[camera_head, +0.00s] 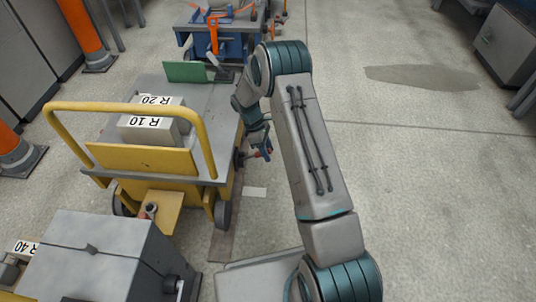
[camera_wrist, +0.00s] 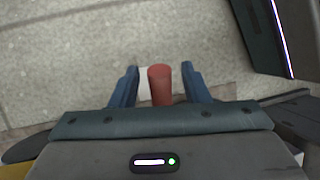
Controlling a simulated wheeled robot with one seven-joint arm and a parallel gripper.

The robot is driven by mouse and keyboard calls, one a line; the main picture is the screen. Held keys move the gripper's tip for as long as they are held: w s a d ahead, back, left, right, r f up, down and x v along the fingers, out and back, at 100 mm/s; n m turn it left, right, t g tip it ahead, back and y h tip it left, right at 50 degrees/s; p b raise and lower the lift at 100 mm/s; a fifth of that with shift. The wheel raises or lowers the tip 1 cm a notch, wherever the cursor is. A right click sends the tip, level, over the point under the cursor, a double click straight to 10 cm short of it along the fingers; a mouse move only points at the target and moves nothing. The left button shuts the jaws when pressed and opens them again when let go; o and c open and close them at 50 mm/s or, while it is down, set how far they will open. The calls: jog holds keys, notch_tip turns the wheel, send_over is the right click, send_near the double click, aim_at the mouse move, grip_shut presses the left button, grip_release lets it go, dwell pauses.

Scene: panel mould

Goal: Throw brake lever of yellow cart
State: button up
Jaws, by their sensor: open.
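The yellow cart (camera_head: 140,160) stands left of my arm in the head view, with a yellow push bar and a grey top. A lever with a red grip (camera_head: 254,155) sticks out from its right side. My gripper (camera_head: 266,150) is at that grip, its jaws open. In the wrist view the red grip (camera_wrist: 159,86) lies between the two blue fingers of my gripper (camera_wrist: 159,69), with a gap visible on both sides. The lever's base is hidden in the wrist view.
Grey blocks marked R 10 (camera_head: 152,129) and R 20 sit on the cart. A grey box-like unit (camera_head: 95,255) stands in front, and a blue cart (camera_head: 218,35) behind. Orange posts (camera_head: 84,28) line the left. The floor to the right is open up to a dark cabinet (camera_head: 507,45).

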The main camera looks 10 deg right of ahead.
jog(key=shift+s+d+f, duration=0.1)
jog(key=shift+d+f, duration=0.05)
jog(key=shift+f, duration=0.2)
grip_shut()
